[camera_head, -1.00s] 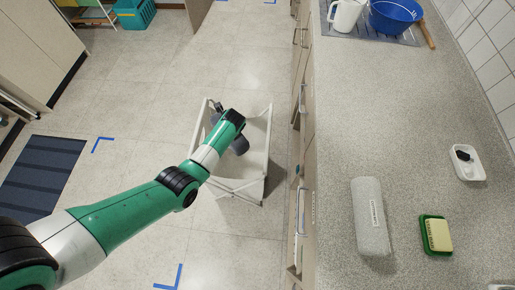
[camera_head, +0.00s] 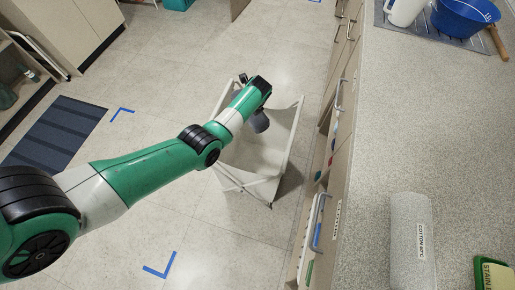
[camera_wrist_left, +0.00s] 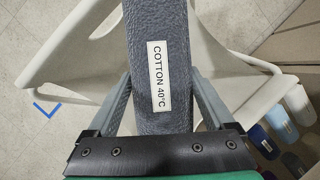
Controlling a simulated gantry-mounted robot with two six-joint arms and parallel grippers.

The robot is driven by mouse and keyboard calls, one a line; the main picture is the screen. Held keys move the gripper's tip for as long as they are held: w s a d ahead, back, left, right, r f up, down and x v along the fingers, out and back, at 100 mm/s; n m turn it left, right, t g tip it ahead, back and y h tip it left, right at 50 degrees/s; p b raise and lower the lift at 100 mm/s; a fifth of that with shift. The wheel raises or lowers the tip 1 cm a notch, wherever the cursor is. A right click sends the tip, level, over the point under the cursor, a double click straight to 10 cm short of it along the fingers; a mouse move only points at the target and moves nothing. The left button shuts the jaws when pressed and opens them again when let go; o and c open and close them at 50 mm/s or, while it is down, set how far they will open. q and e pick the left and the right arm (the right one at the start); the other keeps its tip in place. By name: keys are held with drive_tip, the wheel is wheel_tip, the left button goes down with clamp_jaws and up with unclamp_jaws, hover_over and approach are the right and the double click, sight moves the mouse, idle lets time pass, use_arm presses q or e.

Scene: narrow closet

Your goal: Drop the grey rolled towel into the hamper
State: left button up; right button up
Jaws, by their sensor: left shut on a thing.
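My left gripper (camera_wrist_left: 160,88) is shut on a dark grey rolled towel (camera_wrist_left: 160,45) labelled "COTTON 40°C", with one finger on each side of it. In the head view the towel (camera_head: 260,122) shows just below the end of my arm, over the hamper's opening; the fingers are hidden there. The hamper (camera_head: 283,130), a pale cloth bag on a white frame, stands on the floor. In the wrist view its pale cloth (camera_wrist_left: 232,65) lies beneath and around the towel. My right gripper is not in view.
The counter (camera_head: 400,110) runs along the right, with drawers below it beside the hamper. A lighter grey roll (camera_head: 410,240) and a green box (camera_head: 492,272) lie on it. A blue bowl (camera_head: 465,15) stands at the back. The floor left of the hamper is mostly clear.

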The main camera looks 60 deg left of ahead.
use_arm(q)
drive_tip(key=shift+f+b, duration=0.45)
drive_tip(key=shift+f, duration=0.4)
drive_tip(key=shift+r, duration=0.1)
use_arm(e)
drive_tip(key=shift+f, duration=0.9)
use_arm(q)
drive_tip(key=o, duration=1.3)
drive_tip(key=shift+o, duration=0.2)
drive_tip(key=p+v, duration=0.7)
drive_tip(key=v, duration=0.4)
drive_tip(key=shift+r, duration=0.1)
drive_tip(key=shift+d+r, duration=0.1)
drive_tip(key=shift+r, duration=0.1)
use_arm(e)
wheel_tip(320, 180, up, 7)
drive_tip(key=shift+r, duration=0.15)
